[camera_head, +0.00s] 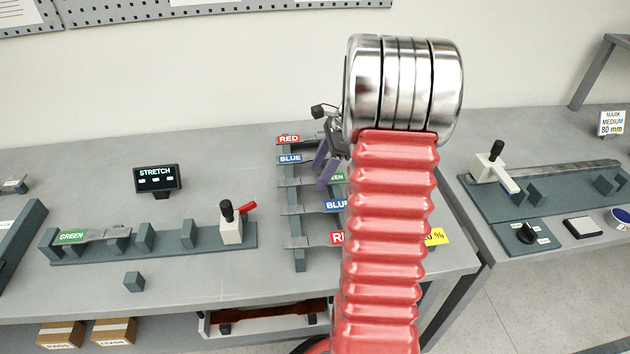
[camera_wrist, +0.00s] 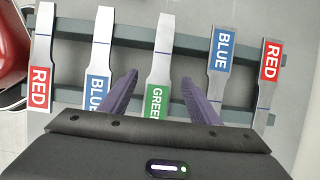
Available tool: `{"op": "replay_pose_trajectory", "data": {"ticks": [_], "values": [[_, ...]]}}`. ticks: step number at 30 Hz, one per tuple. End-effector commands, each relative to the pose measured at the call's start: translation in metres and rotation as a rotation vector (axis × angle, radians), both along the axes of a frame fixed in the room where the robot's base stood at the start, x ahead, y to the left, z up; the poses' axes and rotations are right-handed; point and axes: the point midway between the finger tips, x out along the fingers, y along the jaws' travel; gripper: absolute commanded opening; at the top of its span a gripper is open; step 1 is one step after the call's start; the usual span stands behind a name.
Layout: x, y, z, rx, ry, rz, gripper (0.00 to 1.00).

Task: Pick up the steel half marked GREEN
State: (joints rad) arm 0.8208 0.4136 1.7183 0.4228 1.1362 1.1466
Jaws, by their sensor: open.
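The steel half marked GREEN (camera_wrist: 160,50) lies across the dark rack in the middle of a row; in the wrist view its label (camera_wrist: 155,102) points toward my gripper. In the head view its green label (camera_head: 337,177) shows left of my arm, partly hidden. My gripper (camera_wrist: 160,78) is open, with one purple finger on each side of this half; I cannot tell how far above it they are. In the head view the purple fingers of my gripper (camera_head: 325,166) are over the rack. Another GREEN-labelled steel piece (camera_head: 72,237) sits in the stretch fixture at left.
Neighbouring halves marked BLUE (camera_wrist: 97,80), BLUE (camera_wrist: 222,50), RED (camera_wrist: 40,80) and RED (camera_wrist: 270,65) flank it on the rack (camera_wrist: 190,45). A STRETCH display (camera_head: 156,178) and a clamp with a red lever (camera_head: 232,222) stand left. A second bench (camera_head: 560,240) is right.

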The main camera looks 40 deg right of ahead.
Motion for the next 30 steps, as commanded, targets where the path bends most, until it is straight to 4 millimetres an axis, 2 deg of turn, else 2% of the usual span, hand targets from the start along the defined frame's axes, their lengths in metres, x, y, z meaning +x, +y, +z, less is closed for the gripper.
{"op": "replay_pose_trajectory", "data": {"ticks": [26,30], "values": [[-0.0002,-0.0004,-0.0049,0.000,0.000,-0.001,0.56],[-0.0002,-0.0004,-0.0049,0.000,0.000,-0.001,0.48]]}}
